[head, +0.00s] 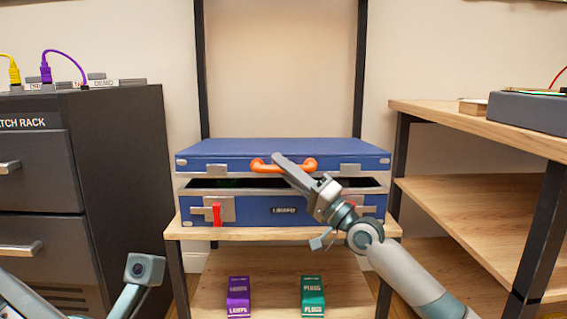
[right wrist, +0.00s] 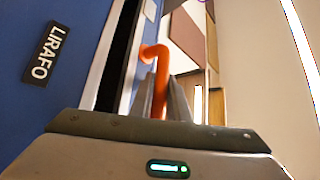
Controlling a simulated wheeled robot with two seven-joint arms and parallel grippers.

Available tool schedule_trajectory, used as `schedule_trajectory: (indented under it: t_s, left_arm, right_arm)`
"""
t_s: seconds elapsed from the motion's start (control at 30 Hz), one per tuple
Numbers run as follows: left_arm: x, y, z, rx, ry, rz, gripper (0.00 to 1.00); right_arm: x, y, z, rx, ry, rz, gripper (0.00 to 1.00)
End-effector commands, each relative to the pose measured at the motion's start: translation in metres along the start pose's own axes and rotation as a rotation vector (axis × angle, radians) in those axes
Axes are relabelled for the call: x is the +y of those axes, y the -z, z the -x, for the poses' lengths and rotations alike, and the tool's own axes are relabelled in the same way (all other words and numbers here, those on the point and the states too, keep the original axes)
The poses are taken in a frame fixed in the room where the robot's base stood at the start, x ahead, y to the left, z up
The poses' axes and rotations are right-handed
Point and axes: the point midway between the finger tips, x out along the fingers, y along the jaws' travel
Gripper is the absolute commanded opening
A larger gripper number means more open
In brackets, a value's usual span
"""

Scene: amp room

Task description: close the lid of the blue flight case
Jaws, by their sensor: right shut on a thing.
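The blue flight case (head: 240,210) stands on the top board of a wooden shelf, in the middle of the head view. Its blue lid (head: 225,152) is nearly down, with a dark gap between lid and body. An orange handle (head: 262,166) is on the lid's front; it also shows in the right wrist view (right wrist: 161,75). My right gripper (head: 279,160) is shut on the handle. A red latch (head: 216,213) is on the body's left front; the right latch is mostly hidden by my arm. Of my left arm only a part shows at lower left; its gripper is out of view.
A dark patch rack cabinet (head: 120,150) stands at left. A wooden shelf unit (head: 470,125) with a grey box (head: 535,110) stands at right. A purple box (head: 238,297) and a green box (head: 313,296) are on the lower board.

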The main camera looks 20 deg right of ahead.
Motion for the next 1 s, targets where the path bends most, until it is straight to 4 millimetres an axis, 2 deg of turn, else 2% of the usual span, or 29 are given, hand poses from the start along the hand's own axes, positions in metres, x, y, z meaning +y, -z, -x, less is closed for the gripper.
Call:
schedule_trajectory:
  t_s: [0.03, 0.3, 0.83, 0.87, 0.9, 0.93, 1.0]
  left_arm:
    - [0.002, 0.004, 0.007, 0.003, -0.004, 0.003, 0.34]
    - [0.006, 0.008, 0.013, 0.005, -0.014, 0.013, 0.34]
    - [0.008, 0.010, 0.012, 0.010, -0.021, 0.016, 0.34]
    - [0.008, 0.010, 0.012, 0.010, -0.020, 0.016, 0.34]
    - [0.008, 0.010, 0.012, 0.010, -0.020, 0.016, 0.34]
    - [0.008, 0.010, 0.012, 0.010, -0.020, 0.016, 0.34]
    - [0.007, 0.009, 0.012, 0.008, -0.018, 0.015, 0.34]
  right_arm:
    - [0.008, -0.007, 0.007, 0.001, 0.004, 0.000, 0.00]
    - [0.024, -0.023, 0.022, -0.001, 0.005, -0.001, 0.00]
    - [0.032, -0.031, 0.026, -0.009, -0.002, -0.005, 0.00]
    - [0.032, -0.031, 0.026, -0.009, -0.003, -0.005, 0.20]
    - [0.032, -0.031, 0.026, -0.009, -0.003, -0.005, 0.30]
    - [0.032, -0.031, 0.026, -0.008, -0.003, -0.005, 0.34]
    - [0.032, -0.029, 0.026, -0.006, -0.002, -0.003, 0.34]
